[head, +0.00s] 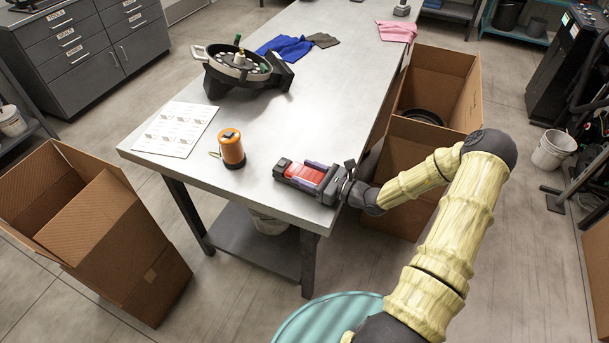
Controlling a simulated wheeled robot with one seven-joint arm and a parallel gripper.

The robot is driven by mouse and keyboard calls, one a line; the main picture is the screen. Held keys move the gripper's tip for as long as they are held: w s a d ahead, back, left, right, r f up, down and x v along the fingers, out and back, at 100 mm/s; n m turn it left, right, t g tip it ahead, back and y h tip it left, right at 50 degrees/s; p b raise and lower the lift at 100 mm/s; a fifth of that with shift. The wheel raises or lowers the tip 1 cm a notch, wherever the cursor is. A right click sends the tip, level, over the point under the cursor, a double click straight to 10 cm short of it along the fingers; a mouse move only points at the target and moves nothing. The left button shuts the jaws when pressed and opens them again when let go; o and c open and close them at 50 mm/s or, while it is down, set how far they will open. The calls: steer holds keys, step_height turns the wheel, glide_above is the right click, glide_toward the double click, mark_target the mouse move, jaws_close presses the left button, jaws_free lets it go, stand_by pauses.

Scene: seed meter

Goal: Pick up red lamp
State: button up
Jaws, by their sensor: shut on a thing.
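The red lamp (304,173) is at the right front edge of the grey table (255,195). It has a red face and a dark grey end, and looks long and low. My gripper (308,175) reaches in from the right and is shut on the lamp, with a finger along each long side. The lamp lies flat, at or just above the tabletop; I cannot tell if it touches. My gripper hides its right end.
An orange canister (231,149) stands left of the lamp. A printed sheet (176,129), a black round seed meter (240,70) and blue cloth (285,48) lie farther back.

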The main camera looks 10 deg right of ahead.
mark_target(307, 173)
step_height(307, 173, up, 10)
steer(key=shift+f+b, duration=0.1)
steer(key=shift+b, duration=0.25)
steer(key=shift+f, duration=0.1)
stand_by(0.5)
